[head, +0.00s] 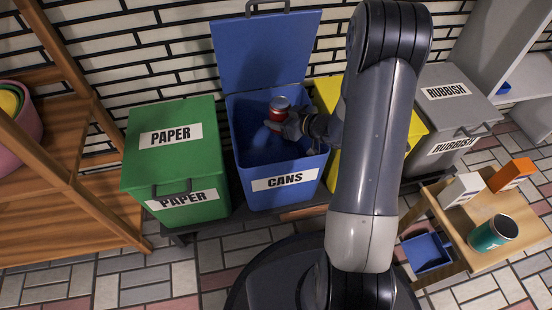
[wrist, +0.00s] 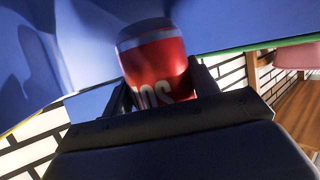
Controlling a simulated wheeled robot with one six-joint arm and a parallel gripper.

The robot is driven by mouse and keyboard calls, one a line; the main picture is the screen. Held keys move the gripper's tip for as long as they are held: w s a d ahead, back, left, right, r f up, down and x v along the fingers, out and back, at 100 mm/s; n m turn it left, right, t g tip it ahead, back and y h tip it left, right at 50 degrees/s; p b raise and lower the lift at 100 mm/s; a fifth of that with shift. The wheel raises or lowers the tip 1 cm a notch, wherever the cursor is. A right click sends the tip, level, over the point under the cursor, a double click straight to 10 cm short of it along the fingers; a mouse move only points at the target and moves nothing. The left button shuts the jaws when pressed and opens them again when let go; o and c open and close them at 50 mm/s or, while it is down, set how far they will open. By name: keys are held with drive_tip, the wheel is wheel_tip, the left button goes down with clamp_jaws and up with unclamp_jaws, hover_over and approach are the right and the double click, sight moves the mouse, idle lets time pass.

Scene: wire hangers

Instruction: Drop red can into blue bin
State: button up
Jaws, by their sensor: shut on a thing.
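The red can (head: 279,107) has a grey-blue top and is held over the open mouth of the blue bin (head: 240,172). The bin is labelled CANS and its blue lid (head: 265,50) stands raised against the wall. My gripper (head: 284,118) is shut on the can, inside the outline of the bin's opening. In the wrist view the red can (wrist: 160,65) sits between the two fingers of my gripper (wrist: 160,88), with white letters partly showing. The can's lower part is hidden behind the gripper body. Its exact height over the rim is hard to tell.
A green PAPER bin (head: 172,165) stands to the left, its lid shut. A yellow bin (head: 328,92) is right, partly behind my arm, then a grey RUBBISH bin (head: 447,105). A small wooden table (head: 462,228) with a green can (head: 493,232) and cartons stands at right.

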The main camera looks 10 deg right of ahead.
sight(281, 102)
drive_tip(key=shift+f, duration=0.15)
drive_tip(key=o, duration=1)
drive_tip(key=shift+o, duration=0.2)
wheel_tip(281, 102, up, 10)
drive_tip(key=p, duration=0.5)
